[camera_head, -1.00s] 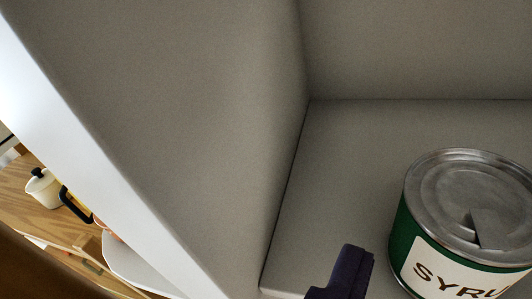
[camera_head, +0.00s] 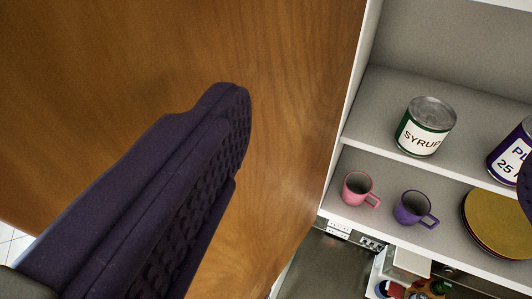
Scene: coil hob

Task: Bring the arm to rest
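My gripper (camera_head: 382,135) is open and empty. One dark purple, ridged finger fills the left foreground, and a small part of the other shows at the right edge. The syrup can (camera_head: 426,126), green with a white label and a metal lid, stands upright on the upper shelf of a cabinet. It shows between the fingers but farther off, and neither finger touches it.
The brown wooden panel (camera_head: 290,110), seemingly the cabinet's door, fills the left behind the finger. A purple can (camera_head: 508,155) stands right of the syrup. A pink mug (camera_head: 359,189), purple mug (camera_head: 411,208) and yellow plates (camera_head: 490,222) are on the shelf (camera_head: 385,228) below.

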